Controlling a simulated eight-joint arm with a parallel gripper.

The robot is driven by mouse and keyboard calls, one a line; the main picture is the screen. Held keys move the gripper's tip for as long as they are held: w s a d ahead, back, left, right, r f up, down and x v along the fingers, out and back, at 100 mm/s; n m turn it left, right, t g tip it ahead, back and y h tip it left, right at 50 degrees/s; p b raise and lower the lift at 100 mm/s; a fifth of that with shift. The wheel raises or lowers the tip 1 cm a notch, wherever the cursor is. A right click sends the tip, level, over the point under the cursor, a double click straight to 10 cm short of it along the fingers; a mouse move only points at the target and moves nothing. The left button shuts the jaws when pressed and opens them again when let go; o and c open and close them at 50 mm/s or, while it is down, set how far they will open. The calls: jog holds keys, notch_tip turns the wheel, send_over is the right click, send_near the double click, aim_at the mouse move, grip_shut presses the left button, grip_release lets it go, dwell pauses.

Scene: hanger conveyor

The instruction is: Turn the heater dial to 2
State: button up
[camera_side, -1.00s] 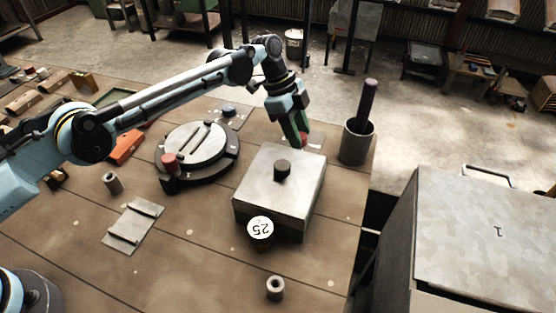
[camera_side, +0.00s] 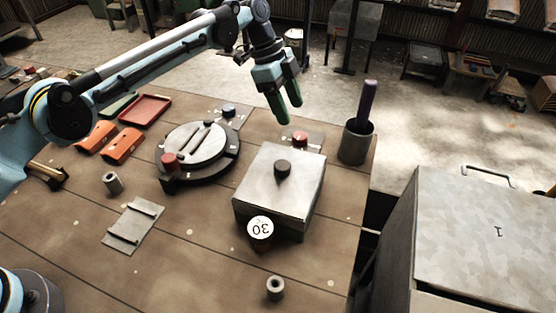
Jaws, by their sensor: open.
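A red dial (camera_side: 300,138) sits on a small marked plate behind the metal box (camera_side: 265,187). A blue dial (camera_side: 229,111) sits on a similar plate farther left. No label shows which is the heater dial, and the marks are too small to read. A round white face (camera_side: 260,229) on the box's front reads 30, upside down. My gripper (camera_side: 290,112) has green fingers, apart and empty. It hangs in the air above and behind the red dial, clear of it.
A dark cup (camera_side: 356,146) with a purple rod stands right of the red dial. A round turntable (camera_side: 233,158) with a red knob is left of the box. A red tray (camera_side: 146,110) and orange pieces lie farther left. The table's right edge is near the cup.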

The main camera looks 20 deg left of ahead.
jog(key=shift+a+r, duration=0.1)
jog(key=shift+r, duration=0.15)
jog(key=n+t+y, duration=0.4)
jog(key=n+t, duration=0.1)
jog(key=n, duration=1.3)
send_near(300, 135)
jog(key=x, duration=0.8)
jog(key=shift+w+f, duration=0.1)
jog(key=shift+f, duration=0.1)
